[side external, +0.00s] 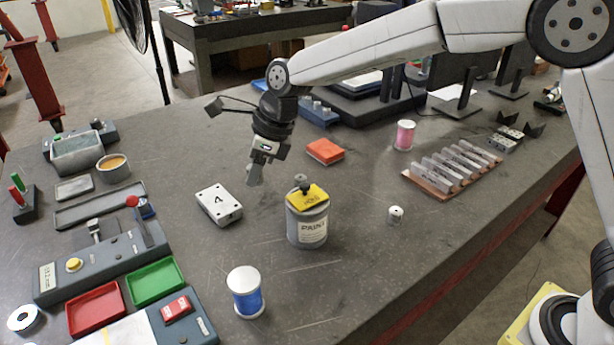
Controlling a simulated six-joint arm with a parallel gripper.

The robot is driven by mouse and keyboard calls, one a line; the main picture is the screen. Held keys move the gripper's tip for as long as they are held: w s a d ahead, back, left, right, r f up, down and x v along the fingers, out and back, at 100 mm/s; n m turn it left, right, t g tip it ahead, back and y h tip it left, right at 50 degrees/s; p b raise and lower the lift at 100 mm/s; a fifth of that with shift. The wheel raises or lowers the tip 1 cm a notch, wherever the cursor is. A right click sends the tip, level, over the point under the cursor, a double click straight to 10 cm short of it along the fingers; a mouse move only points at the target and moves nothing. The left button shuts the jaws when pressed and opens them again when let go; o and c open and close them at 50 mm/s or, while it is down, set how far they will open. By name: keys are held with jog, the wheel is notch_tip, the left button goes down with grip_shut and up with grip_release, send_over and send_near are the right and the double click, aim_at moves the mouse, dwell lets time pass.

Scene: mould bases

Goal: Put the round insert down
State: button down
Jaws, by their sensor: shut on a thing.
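The white block (219,204), marked with a black character and with holes, lies on the bench left of and below my gripper. A small metallic cylinder (395,215) stands on the bench further right, apart from my gripper.
A blue spool (245,293) stands in front. An orange box (324,151) lies behind. Trays crowd the left; a slotted rack (452,168) is right.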

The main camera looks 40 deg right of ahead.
jog(key=w+a+f, duration=0.2)
jog(key=w+f, duration=0.1)
jog(key=w, duration=0.3)
send_over(218, 208)
jog(key=s+d, duration=0.1)
jog(key=s, duration=0.1)
jog(key=f, duration=0.4)
jog(key=shift+w+d+f, duration=0.15)
jog(key=shift+w+d, duration=0.05)
jog(key=shift+w, duration=0.05)
jog(key=shift+w+a+f, duration=0.1)
jog(key=shift+w+f, duration=0.15)
jog(key=shift+f, duration=0.1)
jog(key=shift+w+a+f, duration=0.1)
jog(key=shift+w+f, duration=0.15)
jog(key=shift+f, duration=1.6)
jog(key=shift+f, duration=0.15)
jog(key=shift+c, duration=1.4)
grip_release()
